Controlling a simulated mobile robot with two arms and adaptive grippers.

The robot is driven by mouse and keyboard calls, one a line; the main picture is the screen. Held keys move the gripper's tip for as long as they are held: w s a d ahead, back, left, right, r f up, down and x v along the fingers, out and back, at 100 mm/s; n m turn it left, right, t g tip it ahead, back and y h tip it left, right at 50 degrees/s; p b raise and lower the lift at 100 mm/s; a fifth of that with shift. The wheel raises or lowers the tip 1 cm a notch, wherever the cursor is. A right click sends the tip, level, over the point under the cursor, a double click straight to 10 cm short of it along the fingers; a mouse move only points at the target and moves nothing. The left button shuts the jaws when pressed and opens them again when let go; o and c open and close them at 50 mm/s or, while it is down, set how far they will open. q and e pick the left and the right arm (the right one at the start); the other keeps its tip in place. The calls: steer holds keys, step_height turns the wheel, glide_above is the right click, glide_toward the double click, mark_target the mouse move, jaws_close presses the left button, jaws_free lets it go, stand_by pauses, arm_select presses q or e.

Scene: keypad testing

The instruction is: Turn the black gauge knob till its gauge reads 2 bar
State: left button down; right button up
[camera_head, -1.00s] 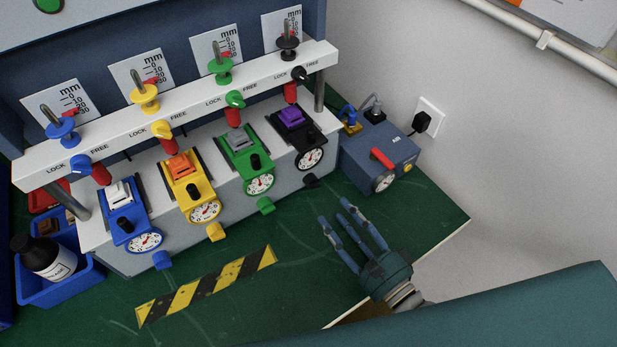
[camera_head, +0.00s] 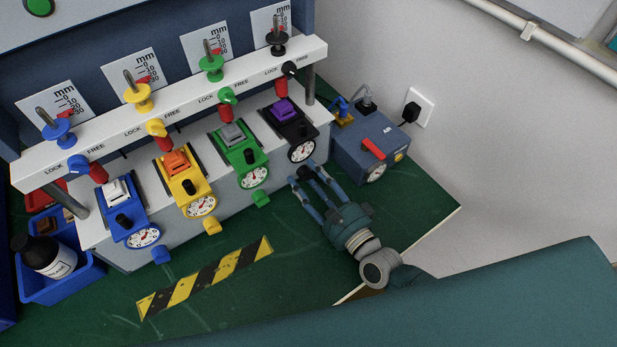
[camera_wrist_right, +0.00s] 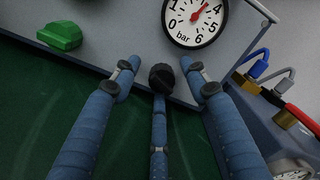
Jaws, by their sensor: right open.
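The black gauge knob (camera_wrist_right: 161,77) sticks out from the bench front below its gauge (camera_wrist_right: 196,20). In the wrist view, the gauge is cut off at the top and its red needle points up and right; I cannot read an exact value. The gauge also shows in the head view (camera_head: 301,150), on the black unit. My right gripper (camera_head: 302,172) is open. In the wrist view, two fingers lie left and right of the knob and the third lies below it. Contact with the knob cannot be told. My left gripper is not in view.
The green knob (camera_wrist_right: 61,36) stands left of my fingers. A blue-grey box (camera_head: 375,147) with a red handle and cables stands to the right. Yellow and blue knobs lie further left. The green bench top (camera_head: 310,250) is clear beside the striped tape (camera_head: 205,277).

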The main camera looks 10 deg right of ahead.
jaws_close()
steer(key=shift+n, duration=0.3)
steer(key=n, duration=0.3)
steer(key=shift+r+p, duration=0.1)
steer(key=shift+p, duration=0.2)
steer(key=shift+n, duration=1.8)
steer(key=shift+a, duration=0.1)
jaws_free()
steer(key=shift+a, duration=0.1)
steer(key=shift+s+f, duration=0.1)
steer(key=shift+f, duration=0.1)
